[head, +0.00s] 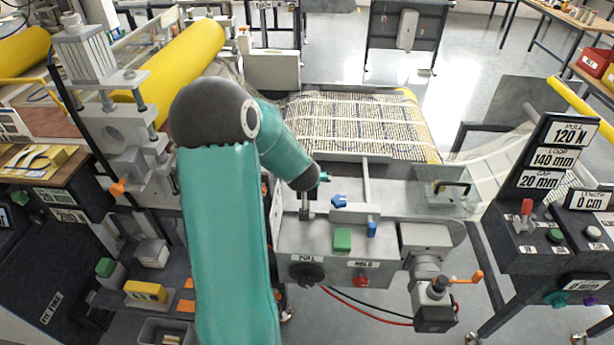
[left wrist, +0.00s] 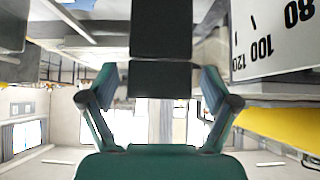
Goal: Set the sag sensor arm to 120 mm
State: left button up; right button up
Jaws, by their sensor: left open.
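My left gripper (left wrist: 157,92) is open in the left wrist view, one finger at each side. A dark upright bar ending in a dark block (left wrist: 160,80) shows between the fingers, with gaps on both sides; I cannot tell for sure that it is the sag sensor arm. A white scale plate (left wrist: 275,45) with marks 80, 100 and 120 is beside it at the upper right. In the head view my teal arm reaches to the machine's front, and only a bit of the left gripper (head: 322,178) shows at its end. The sensor arm cannot be made out there. My right gripper is out of view.
The display panel (head: 553,155) at the right reads 120 N, loop 140 mm and gap 20 mm. A patterned web (head: 360,120) runs over the machine. A green block (head: 342,239) and blue knobs (head: 372,229) stand near my wrist. A yellow roll (head: 185,65) lies behind my elbow.

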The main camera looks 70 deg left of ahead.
pick_arm(q)
jog(key=v, duration=1.2)
jog(key=shift+w+f, duration=0.1)
jog(key=shift+w, duration=0.05)
